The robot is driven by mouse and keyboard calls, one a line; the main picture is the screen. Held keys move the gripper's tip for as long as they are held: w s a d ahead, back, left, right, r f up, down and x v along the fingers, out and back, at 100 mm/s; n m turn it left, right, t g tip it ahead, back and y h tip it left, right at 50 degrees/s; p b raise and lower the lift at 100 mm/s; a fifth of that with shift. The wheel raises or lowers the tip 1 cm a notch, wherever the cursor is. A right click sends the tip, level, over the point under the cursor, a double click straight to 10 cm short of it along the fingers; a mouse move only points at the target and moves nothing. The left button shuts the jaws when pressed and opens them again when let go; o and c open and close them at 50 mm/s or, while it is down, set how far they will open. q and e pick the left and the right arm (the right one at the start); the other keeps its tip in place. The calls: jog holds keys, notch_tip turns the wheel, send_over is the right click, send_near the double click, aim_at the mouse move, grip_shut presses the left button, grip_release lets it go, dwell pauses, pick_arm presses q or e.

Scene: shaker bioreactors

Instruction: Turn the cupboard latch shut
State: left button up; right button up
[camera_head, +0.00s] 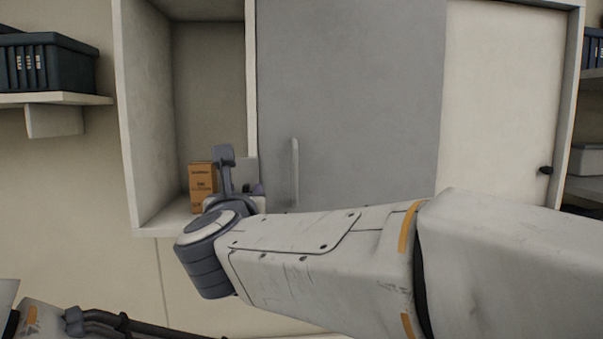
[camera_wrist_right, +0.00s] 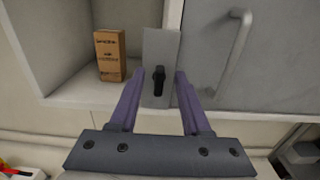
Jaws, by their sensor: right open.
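The cupboard latch is a small dark lever (camera_wrist_right: 158,82) on a grey plate (camera_wrist_right: 161,47) at the edge of the grey door. In the right wrist view the lever points roughly up and down. My right gripper (camera_wrist_right: 160,74) is open, with one purple finger on each side of the lever. I cannot tell whether either finger touches it. In the head view my right gripper (camera_head: 240,174) is in front of the plate and hides most of the latch. My left gripper is out of view.
The grey sliding door (camera_head: 350,90) has a pale vertical handle (camera_head: 295,170) just right of the gripper. A brown box (camera_head: 202,186) stands in the open compartment on the left. A cream door (camera_head: 500,100) with a black knob (camera_head: 545,170) is at the right.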

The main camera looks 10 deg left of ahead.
jog(key=shift+p+x, duration=0.45)
jog(key=shift+x, duration=0.85)
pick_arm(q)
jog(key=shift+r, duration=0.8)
pick_arm(e)
grip_shut()
